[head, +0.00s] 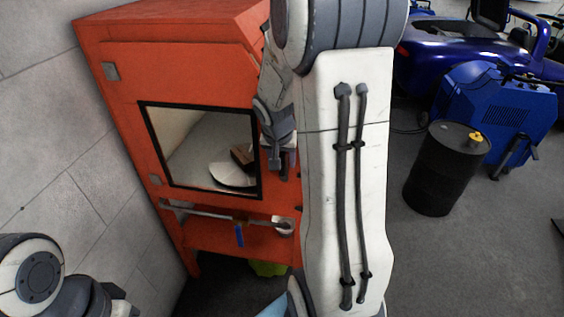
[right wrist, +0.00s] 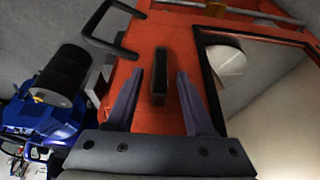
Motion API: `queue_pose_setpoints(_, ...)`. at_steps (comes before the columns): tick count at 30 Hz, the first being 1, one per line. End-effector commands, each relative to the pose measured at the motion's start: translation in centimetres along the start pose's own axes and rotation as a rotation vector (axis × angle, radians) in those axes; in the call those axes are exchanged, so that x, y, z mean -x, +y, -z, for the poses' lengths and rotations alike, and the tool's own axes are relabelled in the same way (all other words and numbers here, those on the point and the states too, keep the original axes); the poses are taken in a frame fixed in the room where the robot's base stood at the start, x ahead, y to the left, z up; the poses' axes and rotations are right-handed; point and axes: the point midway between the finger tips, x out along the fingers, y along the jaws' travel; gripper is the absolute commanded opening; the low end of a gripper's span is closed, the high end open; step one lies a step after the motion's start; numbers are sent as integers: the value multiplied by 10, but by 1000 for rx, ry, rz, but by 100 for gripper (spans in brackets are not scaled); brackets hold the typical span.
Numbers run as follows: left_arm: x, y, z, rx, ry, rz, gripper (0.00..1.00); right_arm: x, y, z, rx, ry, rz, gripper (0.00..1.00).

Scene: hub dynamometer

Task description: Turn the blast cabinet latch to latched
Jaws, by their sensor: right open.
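The blast cabinet (head: 205,60) is the orange box with a dark-framed window (head: 205,150) at the left of the head view. Its orange front (right wrist: 140,50) also fills the middle of the right wrist view. The latch (right wrist: 159,78) appears there as a short dark bar on the front beside the window, in line with the wrist camera's view. My right gripper (right wrist: 160,76) is open, with one finger on each side of the bar; I cannot tell whether either touches it. In the head view the right gripper (head: 282,162) is at the window's right edge, partly covering that area.
A rail (head: 225,217) with a blue tag runs below the window. A black handle (right wrist: 108,30) stands near the latch in the wrist view. A black drum (head: 443,170), a blue machine (head: 495,110) and a blue vehicle (head: 430,60) stand at the right. A grey wall borders the left.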

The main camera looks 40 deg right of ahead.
Motion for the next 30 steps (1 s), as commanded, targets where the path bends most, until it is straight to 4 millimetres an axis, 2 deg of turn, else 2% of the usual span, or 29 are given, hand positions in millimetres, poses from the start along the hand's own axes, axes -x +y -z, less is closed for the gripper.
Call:
queue_pose_setpoints(5, -1, 0, 0, 0, 0, 0, 100, -14, 0, 0, 0, -1, 0, 53)
queue_pose_setpoints(13, -1, 0, 0, 0, 0, 0, 100, -16, 0, 0, 0, 1, 1, 53)
queue_pose_setpoints(14, -1, 0, 0, 0, 0, 0, 100, -16, 0, 0, 0, 1, 1, 49)
queue_pose_setpoints(15, -1, 0, 0, 0, 0, 0, 100, -15, 0, 0, 0, 1, 1, 34)
queue_pose_setpoints(18, -1, 0, 0, 0, 0, 0, 100, -15, 0, 0, 0, 1, 1, 0)
queue_pose_setpoints(25, -4, 0, 0, 0, 0, 0, 100, -16, -1, 0, 4, 1, -5, 0)
queue_pose_setpoints(30, -17, -1, -1, 0, 0, 0, 100, -19, -2, -1, 22, 3, -44, 0)
